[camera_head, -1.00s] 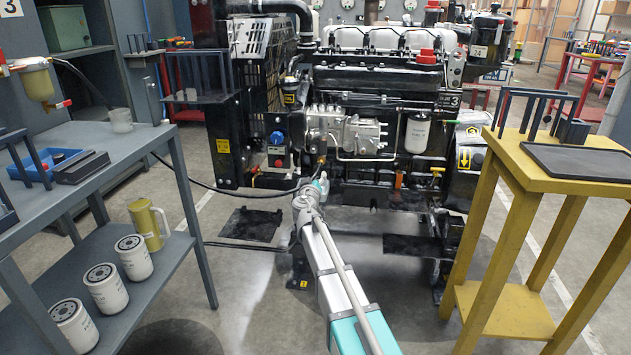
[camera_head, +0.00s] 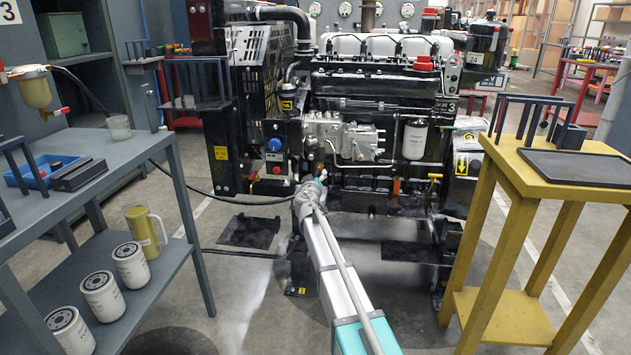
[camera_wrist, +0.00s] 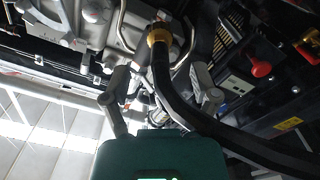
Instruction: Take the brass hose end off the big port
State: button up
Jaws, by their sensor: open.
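The brass hose end (camera_wrist: 159,33) shows in the wrist view as a yellow collar on a black hose (camera_wrist: 171,94), up against the grey metal of the engine. The hose curves down and off to the lower right. My gripper (camera_wrist: 160,76) is open, with one finger on each side of the hose, and the brass collar lies just beyond the fingertips. I cannot tell whether either finger touches the hose. In the head view my gripper (camera_head: 312,186) is low at the engine's front, below the injection pump (camera_head: 341,135). The port itself is hidden behind the collar.
A red knob (camera_wrist: 262,71) sits right of the hose in the wrist view. In the head view a yellow stand (camera_head: 500,200) is at the right and a grey bench (camera_head: 105,150) at the left. The floor between them is mostly clear.

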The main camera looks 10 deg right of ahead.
aim_at(317, 174)
jog(key=shift+x, duration=2)
jog(key=shift+c, duration=0.3)
grip_shut()
